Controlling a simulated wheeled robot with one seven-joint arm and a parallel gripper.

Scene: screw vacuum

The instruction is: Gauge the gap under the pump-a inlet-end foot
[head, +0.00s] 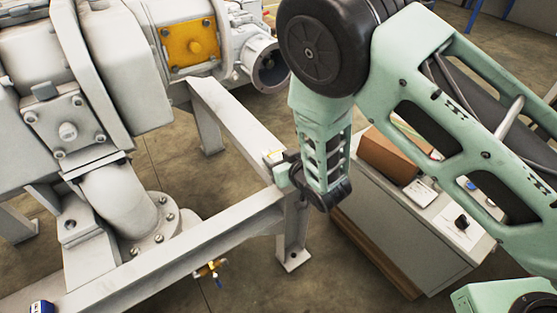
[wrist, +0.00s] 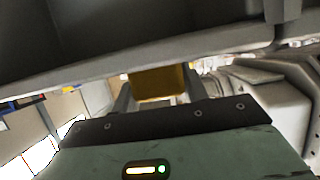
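The grey pump (head: 85,75) stands on a grey steel frame (head: 185,245) at the left of the head view. A foot of the pump (head: 70,218) rests on the frame beside the curved flanged pipe; I cannot tell whether it is the inlet-end foot, and any gap under it is too small to see. My gripper (head: 280,168) is at the right corner of the frame, away from that foot. In the wrist view, a yellow block (wrist: 155,83) fills the space between my gripper's fingers (wrist: 157,92). Its far end is hidden.
A grey beam (wrist: 160,58) crosses close above the fingers in the wrist view. A cabinet (head: 400,230) with a brown box (head: 395,158) on top stands right of the frame. A brass valve (head: 210,268) hangs below the frame. A blue item (head: 41,307) sits at lower left.

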